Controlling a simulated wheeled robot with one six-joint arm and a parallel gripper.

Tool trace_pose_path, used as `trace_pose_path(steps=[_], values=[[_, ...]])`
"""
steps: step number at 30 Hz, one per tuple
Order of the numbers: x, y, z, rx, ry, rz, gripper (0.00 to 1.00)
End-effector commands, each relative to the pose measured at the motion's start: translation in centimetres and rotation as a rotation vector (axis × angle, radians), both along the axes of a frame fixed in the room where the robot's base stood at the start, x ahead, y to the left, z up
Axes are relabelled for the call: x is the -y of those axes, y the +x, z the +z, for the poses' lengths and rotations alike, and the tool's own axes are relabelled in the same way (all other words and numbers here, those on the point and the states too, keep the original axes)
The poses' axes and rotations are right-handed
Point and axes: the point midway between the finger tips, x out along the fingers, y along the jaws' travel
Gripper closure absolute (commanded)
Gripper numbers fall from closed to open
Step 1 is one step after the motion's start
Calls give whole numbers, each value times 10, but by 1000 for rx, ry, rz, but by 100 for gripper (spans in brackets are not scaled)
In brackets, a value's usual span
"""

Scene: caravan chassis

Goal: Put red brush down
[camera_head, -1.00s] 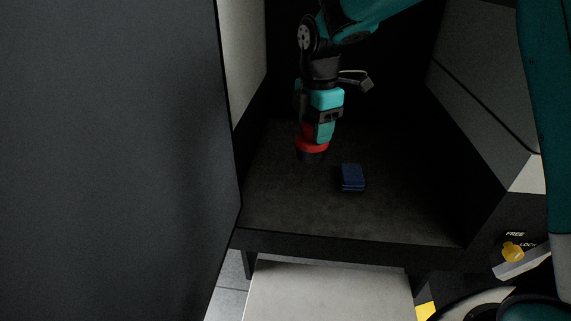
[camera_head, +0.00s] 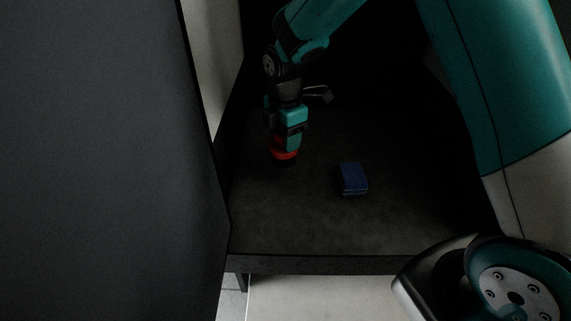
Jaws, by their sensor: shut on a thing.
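The red brush (camera_head: 284,155) is at the lower end of my gripper (camera_head: 287,147). My gripper is shut on it, pointing down. Only the brush's red part shows clearly; its dark lower end blends into the dark floor of the compartment (camera_head: 300,228). The brush is low over the left rear part of that floor. I cannot tell whether it touches the floor.
A dark blue block-like object (camera_head: 353,178) lies on the compartment floor, right of the brush. A large dark panel (camera_head: 95,160) stands along the left. A light surface (camera_head: 320,296) lies below the front edge. The floor in front of the brush is clear.

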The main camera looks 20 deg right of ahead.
Motion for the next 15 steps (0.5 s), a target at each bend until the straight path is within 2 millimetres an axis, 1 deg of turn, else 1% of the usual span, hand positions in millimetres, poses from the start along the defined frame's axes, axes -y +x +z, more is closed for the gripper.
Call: trace_pose_path(steps=[1,3,6,11,15], values=[[1,-2,-14,-7,-2,-1,82],[1,-1,-30,-6,-1,-1,82],[2,-1,-47,-3,-1,-2,82],[3,0,-61,-1,0,-4,82],[3,-1,-81,-3,-1,-4,82]])
